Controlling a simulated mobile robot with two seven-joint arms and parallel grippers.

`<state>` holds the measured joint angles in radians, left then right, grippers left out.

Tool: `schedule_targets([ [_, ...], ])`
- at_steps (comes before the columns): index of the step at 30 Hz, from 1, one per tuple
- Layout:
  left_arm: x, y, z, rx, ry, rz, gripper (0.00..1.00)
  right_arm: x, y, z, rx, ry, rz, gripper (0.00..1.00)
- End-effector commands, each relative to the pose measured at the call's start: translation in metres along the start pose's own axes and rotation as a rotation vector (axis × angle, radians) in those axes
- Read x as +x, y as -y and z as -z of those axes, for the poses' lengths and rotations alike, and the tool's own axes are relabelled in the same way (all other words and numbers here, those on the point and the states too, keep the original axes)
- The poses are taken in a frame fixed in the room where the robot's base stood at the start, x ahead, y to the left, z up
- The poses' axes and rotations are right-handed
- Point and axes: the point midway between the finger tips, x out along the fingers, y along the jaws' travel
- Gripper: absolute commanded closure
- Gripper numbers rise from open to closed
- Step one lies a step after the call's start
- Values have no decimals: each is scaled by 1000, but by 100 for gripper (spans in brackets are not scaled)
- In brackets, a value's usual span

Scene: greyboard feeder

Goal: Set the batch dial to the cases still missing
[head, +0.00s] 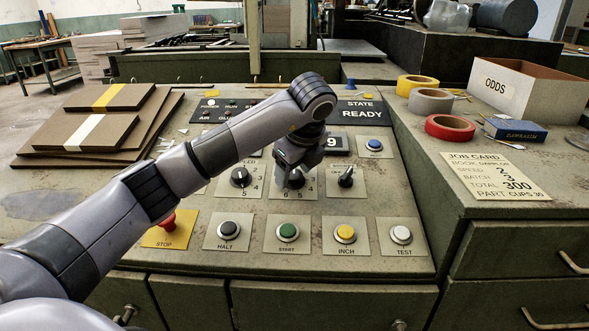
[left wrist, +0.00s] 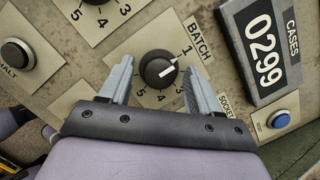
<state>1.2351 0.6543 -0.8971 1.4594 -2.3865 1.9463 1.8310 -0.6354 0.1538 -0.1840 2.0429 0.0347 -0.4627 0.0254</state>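The batch dial (left wrist: 158,70) is a round black knob with a white pointer mark, which points roughly towards the 1 on its plate. My left gripper (left wrist: 158,82) is open, with one finger on either side of this knob. Gaps show between fingers and knob. In the head view, my left gripper (head: 296,168) is over the dial and hides much of it. The cases counter (left wrist: 267,47) reads 0299; in the head view my arm leaves only its last 9 (head: 333,143) showing. The job card (head: 495,176) reads batch 3, total 300. My right gripper is out of view.
Dials (head: 240,177) and (head: 346,178) flank the batch dial. Halt (head: 228,230), start (head: 288,231), inch (head: 345,233) and test (head: 401,235) buttons line the front, with a red stop button (head: 167,222) at left. The state display (head: 362,114) reads READY.

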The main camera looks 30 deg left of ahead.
Motion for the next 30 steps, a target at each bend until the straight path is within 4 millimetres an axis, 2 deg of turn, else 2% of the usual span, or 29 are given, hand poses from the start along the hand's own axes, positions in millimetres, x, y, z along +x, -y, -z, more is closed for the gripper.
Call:
schedule_targets([
  [8, -3, 0, 0, 2, 0, 1, 38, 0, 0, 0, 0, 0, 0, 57],
  [11, -14, 1, 0, 3, 0, 3, 38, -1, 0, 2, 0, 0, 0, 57],
  [16, -48, 2, -3, 3, 3, 5, 38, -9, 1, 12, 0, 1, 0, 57],
  [21, -67, 1, -2, 1, 2, 3, 38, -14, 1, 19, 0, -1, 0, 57],
  [30, -72, 0, 0, 1, 0, 0, 38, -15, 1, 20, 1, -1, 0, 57],
])
